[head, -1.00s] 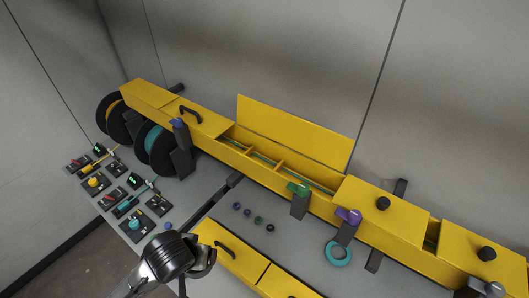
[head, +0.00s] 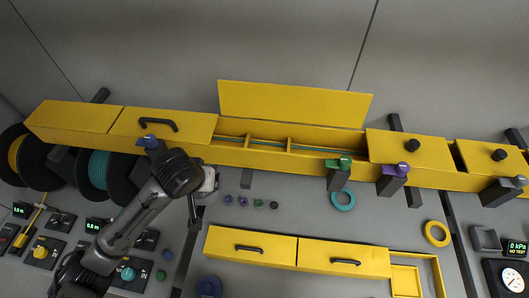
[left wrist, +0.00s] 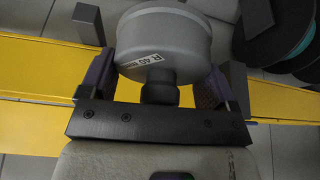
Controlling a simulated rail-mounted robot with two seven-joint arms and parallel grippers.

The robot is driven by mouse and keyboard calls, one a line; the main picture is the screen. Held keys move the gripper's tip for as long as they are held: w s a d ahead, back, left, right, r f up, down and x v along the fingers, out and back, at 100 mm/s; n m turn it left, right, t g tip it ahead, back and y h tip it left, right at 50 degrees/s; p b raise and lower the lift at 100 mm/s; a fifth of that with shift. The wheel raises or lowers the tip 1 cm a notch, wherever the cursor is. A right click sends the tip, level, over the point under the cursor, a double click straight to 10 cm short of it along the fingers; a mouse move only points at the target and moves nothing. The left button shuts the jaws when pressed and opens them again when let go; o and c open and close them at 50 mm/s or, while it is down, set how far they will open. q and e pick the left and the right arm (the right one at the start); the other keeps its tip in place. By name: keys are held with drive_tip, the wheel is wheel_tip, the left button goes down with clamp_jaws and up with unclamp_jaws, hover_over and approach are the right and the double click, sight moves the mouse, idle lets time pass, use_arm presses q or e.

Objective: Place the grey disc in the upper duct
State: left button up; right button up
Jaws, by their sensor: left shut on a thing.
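The grey disc (left wrist: 165,48), a thick round body with a white label, sits between the fingers of my left gripper (left wrist: 167,82), which is shut on it. In the head view my left gripper (head: 208,182) is just below the upper duct (head: 330,165), apart from its opening or in front of it; I cannot tell the depth. The disc is mostly hidden there by my wrist. The upper duct is a long yellow trough, with a raised lid (head: 295,104) and an open middle section showing teal line and dividers. My right gripper is not in view.
Closed covers (head: 163,124) flank the opening. Clamps with green (head: 338,163) and purple (head: 393,170) knobs stand at the duct's front. Black reels (head: 103,172) hang at left. Small coloured plugs (head: 243,202) lie between the ducts.

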use_arm(q)
drive_tip(key=w+d+r+m+b, duration=0.1)
drive_tip(key=w+d+r+b, duration=0.4)
drive_tip(key=w+d+r, duration=1.05)
drive_tip(key=shift+h, duration=0.3)
drive_tip(key=f+p, duration=0.1)
drive_tip(key=f, duration=0.3)
drive_tip(key=f+p, duration=0.1)
drive_tip(key=f, duration=0.4)
drive_tip(key=d+f+p, duration=0.1)
drive_tip(key=f, duration=0.3)
drive_tip(key=shift+s+f, duration=0.3)
drive_tip(key=shift+f, duration=0.6)
wheel_tip(320, 180, down, 3)
drive_tip(key=shift+f+p, duration=0.2)
drive_tip(key=shift+p, duration=0.4)
drive_tip(key=shift+f, duration=0.15)
drive_tip(key=o, duration=0.9)
drive_tip(key=shift+f, duration=0.1)
drive_tip(key=shift+c, duration=0.2)
